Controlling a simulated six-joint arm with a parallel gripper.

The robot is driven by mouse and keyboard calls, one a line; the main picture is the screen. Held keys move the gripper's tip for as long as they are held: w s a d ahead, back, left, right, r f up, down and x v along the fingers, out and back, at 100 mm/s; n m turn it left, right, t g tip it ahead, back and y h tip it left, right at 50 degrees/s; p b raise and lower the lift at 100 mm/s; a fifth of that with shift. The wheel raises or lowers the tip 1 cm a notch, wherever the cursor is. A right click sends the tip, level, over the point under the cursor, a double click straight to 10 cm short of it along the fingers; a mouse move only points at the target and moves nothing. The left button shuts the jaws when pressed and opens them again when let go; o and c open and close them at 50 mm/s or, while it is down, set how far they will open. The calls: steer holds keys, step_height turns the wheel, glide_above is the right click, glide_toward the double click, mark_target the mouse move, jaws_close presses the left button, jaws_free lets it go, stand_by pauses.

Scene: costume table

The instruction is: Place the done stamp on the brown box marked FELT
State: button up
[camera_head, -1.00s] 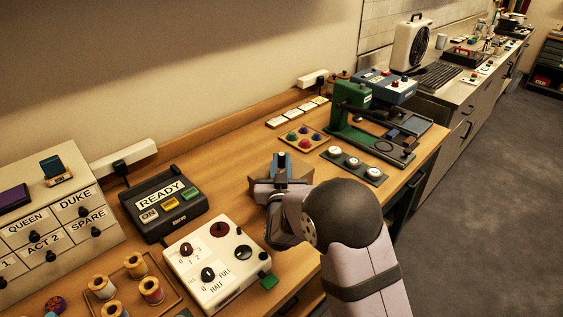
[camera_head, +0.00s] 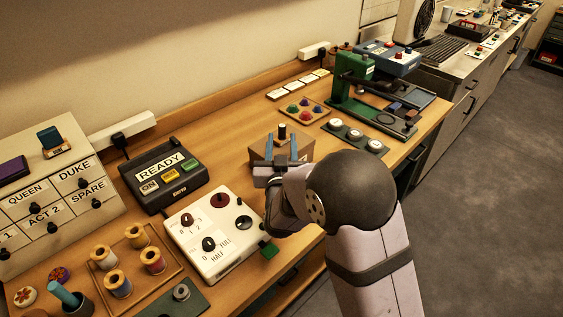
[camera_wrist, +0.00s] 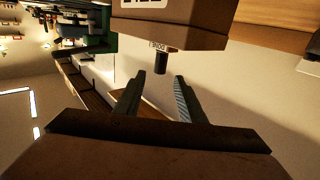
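A brown box (camera_head: 294,146) stands on the wooden table just beyond my gripper. A small dark upright cylinder (camera_head: 282,131), which looks like the stamp's handle, stands on its top. In the wrist view the box (camera_wrist: 185,22) appears upside down, with a cut-off white label. The dark cylinder (camera_wrist: 160,63) points down from its top face, beside tiny lettering I cannot read surely. My gripper (camera_head: 279,151) is open. Its two fingers (camera_wrist: 155,85) are apart and empty, a short way from the cylinder, which lies between and beyond their tips.
A white control box (camera_head: 218,240) with knobs and the dark READY unit (camera_head: 165,190) stand left of my arm. A tray of coloured knobs (camera_head: 305,110), a row of white buttons (camera_head: 354,135) and a green press (camera_head: 350,90) lie beyond. A teal block (camera_head: 50,138) sits on the drawer cabinet.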

steer(key=s+b, duration=0.1)
steer(key=s, duration=0.6)
steer(key=shift+s, duration=0.35)
steer(key=d+f+g, duration=0.1)
steer(key=f+g, duration=0.1)
steer(key=s+d+f+g+y+p, duration=0.1)
steer(key=f+g, duration=0.1)
steer(key=s+d+f+g+p, duration=0.1)
steer(key=f+g, duration=0.1)
steer(key=shift+s+d+n+y, duration=0.15)
steer(key=shift+s+n+y, duration=0.1)
steer(key=shift+n+y, duration=0.05)
steer(key=s+d+f+g, duration=0.1)
steer(key=s, duration=0.1)
steer(key=s+d+f+g+p, duration=0.1)
steer(key=s+g, duration=0.1)
steer(key=s+d+f+g+p, duration=0.1)
steer(key=s, duration=0.1)
steer(key=shift+s+d+f+g, duration=0.1)
steer(key=shift+s+d+g, duration=0.2)
steer(key=shift+s+d, duration=0.1)
steer(key=s+d+g+p, duration=0.1)
steer(key=s+d+g, duration=0.2)
steer(key=s, duration=0.5)
steer(key=s+d+g+h+p, duration=0.1)
steer(key=s+d+g, duration=0.3)
steer(key=s, duration=0.5)
steer(key=shift+s+d+h, duration=0.15)
steer(key=shift+d+h, duration=0.15)
steer(key=shift+d, duration=0.55)
